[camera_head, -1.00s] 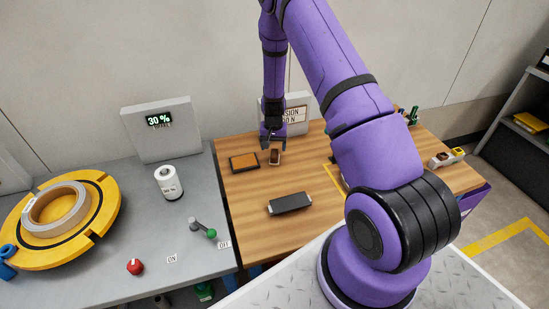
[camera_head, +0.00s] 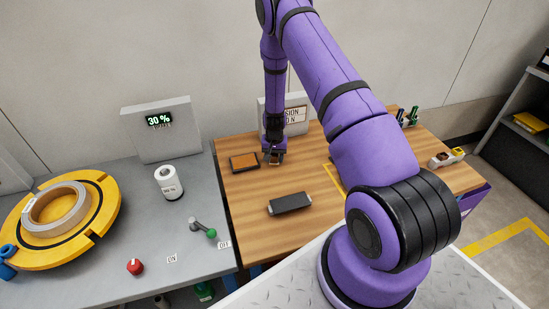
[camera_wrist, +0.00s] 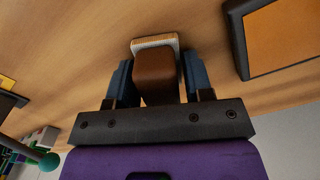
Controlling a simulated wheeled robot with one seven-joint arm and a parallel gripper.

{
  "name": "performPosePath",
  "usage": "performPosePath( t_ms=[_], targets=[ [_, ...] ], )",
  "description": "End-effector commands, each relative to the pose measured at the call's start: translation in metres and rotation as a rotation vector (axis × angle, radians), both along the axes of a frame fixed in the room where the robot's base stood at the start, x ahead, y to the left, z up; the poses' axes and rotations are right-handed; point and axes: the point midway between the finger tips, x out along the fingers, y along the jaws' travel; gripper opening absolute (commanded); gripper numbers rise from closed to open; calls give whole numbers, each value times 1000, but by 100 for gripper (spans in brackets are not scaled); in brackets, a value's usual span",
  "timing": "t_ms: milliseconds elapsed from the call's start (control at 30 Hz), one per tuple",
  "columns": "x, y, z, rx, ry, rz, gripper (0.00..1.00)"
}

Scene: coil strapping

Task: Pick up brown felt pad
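The brown felt pad (camera_wrist: 155,75) shows in the wrist view as a small brown block with a pale ribbed edge at its far end. It rests on the wooden table (camera_head: 240,205). My gripper (camera_wrist: 157,82) is down around it, one blue finger on each side. The fingers look open, with narrow gaps beside the pad; contact is hard to judge. In the head view my gripper (camera_head: 273,158) largely covers the pad, close to the right of a dark tray with an orange inside (camera_head: 244,162).
The dark tray also shows in the wrist view (camera_wrist: 238,40). A dark grey block (camera_head: 290,203) lies nearer the table's front. A sign panel (camera_head: 297,112) stands behind my gripper. The grey bench at left holds a white canister (camera_head: 169,183) and a yellow ring (camera_head: 105,205).

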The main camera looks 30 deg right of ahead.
Motion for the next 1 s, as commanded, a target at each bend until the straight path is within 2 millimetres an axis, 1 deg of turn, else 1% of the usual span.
performPosePath(
  t_ms=[33,67,100,133,167,200,433,533,667,800,833,1000],
  targets=[
    [0,0,0,0,0,0,36],
    [0,0,0,0,0,0,29],
    [0,0,0,0,0,0,20],
    [0,0,0,0,0,0,17],
    [0,0,0,0,0,0,17],
    [0,0,0,0,0,0,13],
    [0,0,1,0,0,0,13],
    [0,0,5,-1,-1,0,13],
    [1,0,16,0,-2,0,13],
    [1,0,35,0,-2,0,13],
    [-2,1,38,1,-1,-1,13],
    [-41,12,39,2,5,-1,13]
  ],
)
